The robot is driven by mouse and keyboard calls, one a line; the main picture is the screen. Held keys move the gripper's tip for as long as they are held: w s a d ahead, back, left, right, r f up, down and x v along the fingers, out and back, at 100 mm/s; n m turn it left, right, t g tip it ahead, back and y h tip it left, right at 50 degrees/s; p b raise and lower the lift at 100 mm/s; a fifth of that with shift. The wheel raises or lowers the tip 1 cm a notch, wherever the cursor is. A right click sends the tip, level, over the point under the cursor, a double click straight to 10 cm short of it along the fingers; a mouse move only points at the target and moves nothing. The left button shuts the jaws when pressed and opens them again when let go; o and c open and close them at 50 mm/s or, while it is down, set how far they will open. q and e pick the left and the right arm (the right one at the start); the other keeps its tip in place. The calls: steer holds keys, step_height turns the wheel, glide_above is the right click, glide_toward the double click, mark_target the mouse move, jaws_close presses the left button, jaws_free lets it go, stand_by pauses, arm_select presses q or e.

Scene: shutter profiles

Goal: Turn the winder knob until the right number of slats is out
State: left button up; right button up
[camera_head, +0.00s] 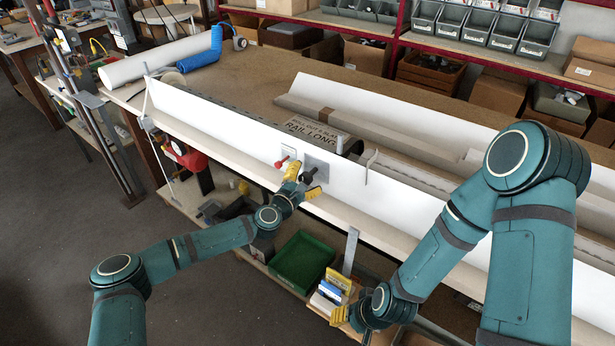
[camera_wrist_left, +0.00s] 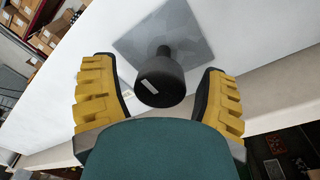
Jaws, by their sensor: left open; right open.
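A black winder knob (camera_head: 309,173) sticks out from a grey square plate (camera_head: 316,163) on the long white upright panel (camera_head: 235,125). My left gripper (camera_head: 304,188) is in front of this knob with its yellow fingers open. In the left wrist view, the black knob (camera_wrist_left: 160,80) stands between the two spread fingers, with a gap on each side. A smaller red knob (camera_head: 282,162) sits on a pale plate just left of it. My right gripper (camera_head: 352,320) is low, open and apart from the panel.
A green crate (camera_head: 301,263) and some coloured boxes (camera_head: 330,292) stand on the lower shelf, the boxes close to my right gripper. Long pale profiles (camera_head: 400,125) lie on the bench behind the panel. Grey bins (camera_head: 455,25) fill the rear shelf. The left floor is clear.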

arm_select(q)
steer(key=shift+w+d, duration=0.2)
steer(key=shift+w, duration=0.2)
jaws_close()
